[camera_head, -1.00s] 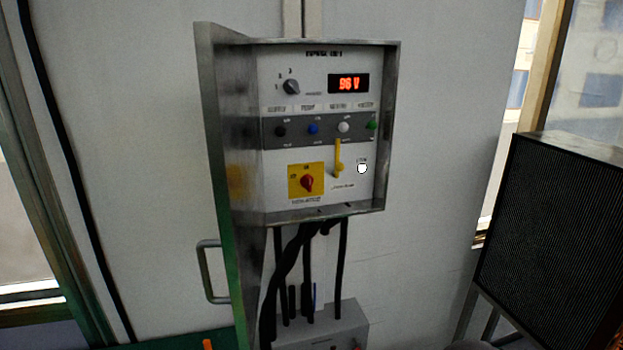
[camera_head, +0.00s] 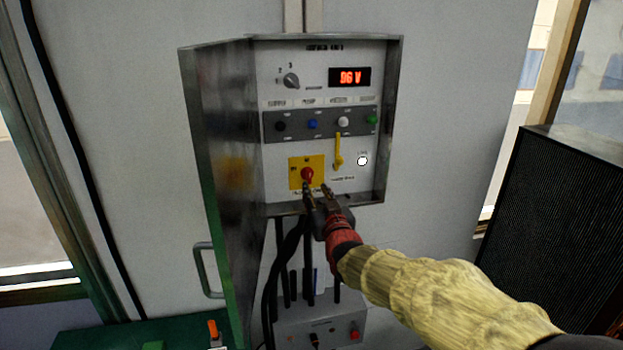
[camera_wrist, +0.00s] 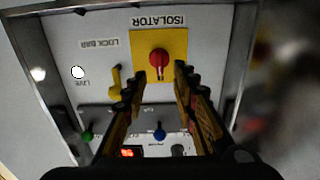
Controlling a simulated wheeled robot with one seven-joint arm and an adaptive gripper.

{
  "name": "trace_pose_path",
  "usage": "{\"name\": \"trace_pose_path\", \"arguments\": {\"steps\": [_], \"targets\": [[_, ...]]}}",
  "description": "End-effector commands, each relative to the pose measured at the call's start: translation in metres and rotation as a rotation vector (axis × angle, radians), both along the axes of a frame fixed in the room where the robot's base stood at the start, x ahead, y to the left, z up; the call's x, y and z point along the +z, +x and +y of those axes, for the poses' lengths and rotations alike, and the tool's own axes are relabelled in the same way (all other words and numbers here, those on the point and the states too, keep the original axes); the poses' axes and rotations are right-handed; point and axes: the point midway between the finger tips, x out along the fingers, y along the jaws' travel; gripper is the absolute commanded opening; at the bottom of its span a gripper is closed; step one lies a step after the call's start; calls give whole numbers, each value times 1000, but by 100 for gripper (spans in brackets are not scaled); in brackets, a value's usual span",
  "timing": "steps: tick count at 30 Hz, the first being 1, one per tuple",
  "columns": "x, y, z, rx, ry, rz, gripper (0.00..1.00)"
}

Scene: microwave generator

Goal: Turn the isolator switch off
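The isolator switch is a red rotary knob (camera_head: 307,174) on a yellow square plate (camera_head: 293,183), low on the left of the grey control panel. In the wrist view the red knob (camera_wrist: 159,62) shows upside down under the label ISOLATOR. My gripper (camera_head: 316,189) is just below and in front of the knob. In the wrist view its two fingers (camera_wrist: 160,72) are apart, one towards each side of the knob, with a gap between them. I cannot tell whether they touch it. The yellow lock bar (camera_head: 338,152) hangs to the right of the plate.
The panel sits in a metal box with raised side walls (camera_head: 222,125). A display (camera_head: 349,77) reads about 96 V. A selector knob (camera_head: 291,80) and several coloured sockets are above. Black cables (camera_head: 308,270) hang below. A dark ribbed cabinet (camera_head: 540,240) stands at the right.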

Motion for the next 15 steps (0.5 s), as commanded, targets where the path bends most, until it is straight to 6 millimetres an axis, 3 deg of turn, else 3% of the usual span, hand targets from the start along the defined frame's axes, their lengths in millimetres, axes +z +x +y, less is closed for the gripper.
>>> {"name": "trace_pose_path", "arguments": {"steps": [5,15], "targets": [[3,12,3,-1,2,-10,28],[3,57,16,-1,2,-10,28]]}}
